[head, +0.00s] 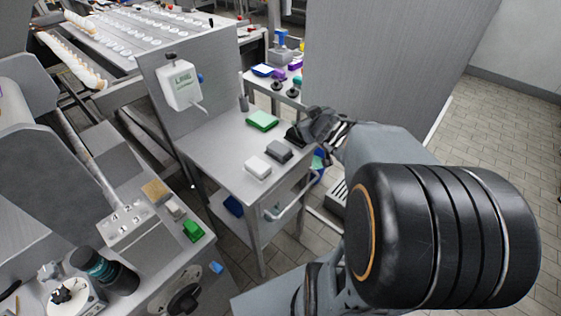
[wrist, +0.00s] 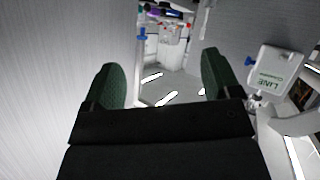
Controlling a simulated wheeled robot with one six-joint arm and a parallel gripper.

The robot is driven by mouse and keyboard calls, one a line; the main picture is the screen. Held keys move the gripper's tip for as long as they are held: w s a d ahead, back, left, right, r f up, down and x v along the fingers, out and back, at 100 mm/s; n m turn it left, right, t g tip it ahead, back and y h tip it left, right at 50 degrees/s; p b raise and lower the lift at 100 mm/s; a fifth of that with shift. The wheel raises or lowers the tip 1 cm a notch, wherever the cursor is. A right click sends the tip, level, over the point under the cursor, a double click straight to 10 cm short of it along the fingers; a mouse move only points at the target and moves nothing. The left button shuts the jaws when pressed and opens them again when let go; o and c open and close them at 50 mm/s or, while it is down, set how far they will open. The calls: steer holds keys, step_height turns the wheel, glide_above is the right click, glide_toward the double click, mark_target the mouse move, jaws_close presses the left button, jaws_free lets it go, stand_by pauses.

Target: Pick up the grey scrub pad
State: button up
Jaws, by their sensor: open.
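The grey scrub pad (head: 278,151) lies flat on the steel cart top (head: 218,152) in the head view, between a white pad (head: 257,167) and my gripper. A green pad (head: 262,120) lies farther back on the same top. The grey pad cannot be made out in the wrist view.
A white dispenser marked LINE (head: 183,84) hangs on the panel behind the cart; it also shows in the wrist view (wrist: 275,70). A tall grey panel (head: 380,65) stands right of the cart. A handle (head: 290,202) sticks out in front. The cart top's left part is bare.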

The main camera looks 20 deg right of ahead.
step_height(320, 180, down, 6)
steer(key=n+t+y+b, duration=0.1)
steer(key=n+y+b, duration=0.1)
steer(key=y, duration=0.2)
steer(key=n+g+y+b, duration=0.1)
steer(key=n+y+b, duration=0.1)
steer(key=y+b, duration=0.15)
glide_toward(280, 147)
steer(key=shift+y, duration=0.45)
steer(key=x, duration=0.3)
steer(key=b+x, duration=0.1)
steer(key=shift+w+d+f, duration=0.2)
steer(key=shift+w+f, duration=0.1)
steer(key=shift+b+x, duration=1.05)
steer(key=shift+x, duration=1.85)
steer(key=shift+a, duration=0.1)
steer(key=c, duration=1)
